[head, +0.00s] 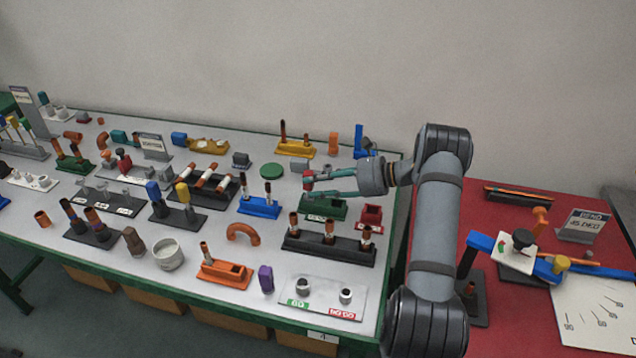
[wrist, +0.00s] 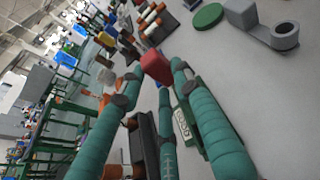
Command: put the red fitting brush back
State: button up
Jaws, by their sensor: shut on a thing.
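My gripper (head: 310,184), with teal fingers, reaches left from the arm above the back-middle of the grey table. In the wrist view its fingertips (wrist: 155,78) are closed around a small red block-like piece (wrist: 155,64), which I take to be the red fitting brush. It shows in the head view only as a small reddish bit (head: 308,175) at the fingertips; its bristle end cannot be made out. A green block (head: 322,210) with a label stands just below the gripper, also in the wrist view (wrist: 186,122). A red block-like holder (head: 370,217) stands to its right, apart from the gripper.
A black rack with upright copper pieces (head: 328,247) stands in front of the green block. A blue block with two uprights (head: 259,207) is to the left. A green disc (head: 271,171) lies behind. A red table (head: 510,217) with a bending tool is at right.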

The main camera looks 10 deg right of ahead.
jog(key=shift+f, duration=0.35)
jog(key=o, duration=1)
jog(key=shift+o, duration=0.2)
jog(key=v, duration=1.2)
